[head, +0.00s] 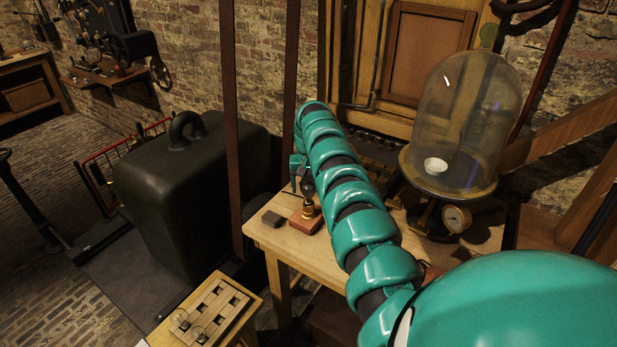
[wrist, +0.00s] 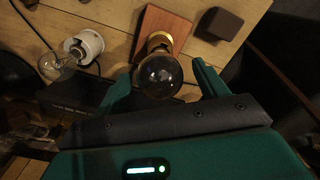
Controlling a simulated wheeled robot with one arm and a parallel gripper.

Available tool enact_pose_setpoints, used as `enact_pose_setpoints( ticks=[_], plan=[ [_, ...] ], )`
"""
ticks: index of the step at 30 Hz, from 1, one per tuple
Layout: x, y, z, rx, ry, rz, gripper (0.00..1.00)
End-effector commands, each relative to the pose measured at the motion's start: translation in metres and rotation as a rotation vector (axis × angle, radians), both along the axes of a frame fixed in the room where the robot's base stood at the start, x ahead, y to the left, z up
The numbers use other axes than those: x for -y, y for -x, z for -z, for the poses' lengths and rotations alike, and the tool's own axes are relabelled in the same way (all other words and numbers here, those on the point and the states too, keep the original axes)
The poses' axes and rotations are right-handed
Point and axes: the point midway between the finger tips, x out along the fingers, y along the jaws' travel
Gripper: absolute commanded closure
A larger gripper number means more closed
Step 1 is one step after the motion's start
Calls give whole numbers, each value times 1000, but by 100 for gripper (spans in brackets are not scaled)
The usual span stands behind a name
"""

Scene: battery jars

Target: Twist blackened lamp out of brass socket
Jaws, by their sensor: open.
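The blackened lamp (wrist: 160,78) is a dark glass globe seated in a brass socket (wrist: 160,42) on a reddish wooden base (wrist: 172,20). In the head view the lamp (head: 308,187) stands upright in the socket (head: 309,211) on the workbench. My gripper (wrist: 160,72) is open, with one green finger on each side of the lamp. I cannot tell whether either finger touches the glass. In the head view my arm comes down over the bench, and my gripper (head: 298,168) is small and partly hidden beside the lamp.
A glass bell jar (head: 465,125) with a gauge (head: 456,218) stands at right. In the wrist view, a clear bulb (wrist: 55,66) and white fitting (wrist: 86,46) are at left.

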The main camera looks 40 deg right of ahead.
Motion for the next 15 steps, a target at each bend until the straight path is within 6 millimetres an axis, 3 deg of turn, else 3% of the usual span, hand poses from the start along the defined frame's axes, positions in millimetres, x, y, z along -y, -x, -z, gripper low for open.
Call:
enact_pose_setpoints(
  ticks=[8,15],
  plan=[
    [-1,0,2,-1,-1,-1,28],
    [-1,0,2,-1,-1,-1,75]
  ],
)
